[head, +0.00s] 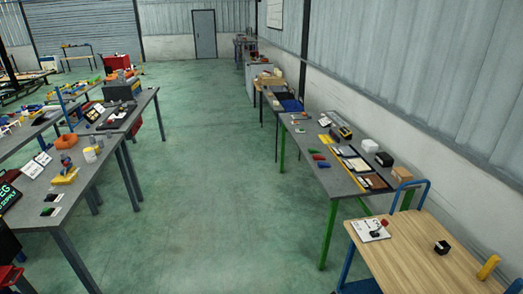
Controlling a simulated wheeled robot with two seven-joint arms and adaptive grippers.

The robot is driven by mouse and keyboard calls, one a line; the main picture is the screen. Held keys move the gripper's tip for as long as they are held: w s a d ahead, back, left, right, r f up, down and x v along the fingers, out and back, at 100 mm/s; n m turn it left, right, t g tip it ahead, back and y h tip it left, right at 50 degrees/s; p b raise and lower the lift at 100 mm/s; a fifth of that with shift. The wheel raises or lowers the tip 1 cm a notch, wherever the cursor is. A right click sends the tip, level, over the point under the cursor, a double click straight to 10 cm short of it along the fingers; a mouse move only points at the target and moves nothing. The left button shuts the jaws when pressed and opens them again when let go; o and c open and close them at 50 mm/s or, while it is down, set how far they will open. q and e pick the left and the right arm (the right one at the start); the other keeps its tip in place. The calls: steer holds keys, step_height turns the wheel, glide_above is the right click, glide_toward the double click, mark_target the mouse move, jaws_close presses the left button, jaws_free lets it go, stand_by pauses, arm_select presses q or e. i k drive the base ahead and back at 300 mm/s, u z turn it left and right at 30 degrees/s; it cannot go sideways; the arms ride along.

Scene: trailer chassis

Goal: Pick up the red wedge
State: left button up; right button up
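Small red pieces lie on the grey table with green legs (322,180) at right. A further small red object (384,223) is on a white sheet on the wooden-topped cart at the lower right. They are too small to tell which, if any, is the red wedge. Neither of my grippers is in view.
A wide green floor aisle (205,200) is clear between the tables. Cluttered grey tables (80,190) stand at left. The wooden-topped cart (430,262) with blue handles stands at lower right, holding a black block (441,247) and a yellow cylinder (488,268).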

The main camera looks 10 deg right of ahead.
mark_target(316, 158)
steer(key=u, duration=0.3)
steer(key=i, duration=1.55)
steer(key=z, duration=0.1)
